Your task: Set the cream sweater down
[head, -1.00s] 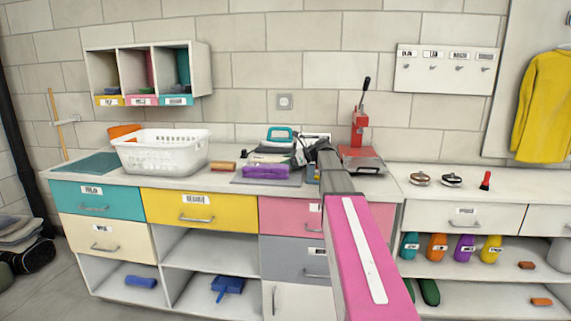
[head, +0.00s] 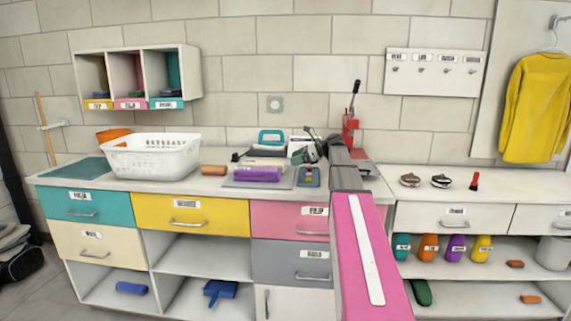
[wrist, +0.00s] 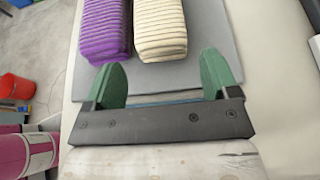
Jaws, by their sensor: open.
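The cream sweater (wrist: 160,28) is a folded, ribbed bundle lying on a grey board (wrist: 205,70). In the head view the purple bundle (head: 257,174) lies in front and mostly hides the cream one. My gripper (wrist: 162,80) is open and empty, its two green fingers apart. The near end of the cream sweater is just ahead of the gap between them, not gripped. In the head view my gripper (head: 311,152) is over the counter, right of the bundles.
A white basket (head: 150,158) stands on the counter to the left, and an orange-brown roll (head: 213,170) lies between it and the board. A red press (head: 351,130) stands behind my arm. A small blue tray (head: 309,177) lies right of the board.

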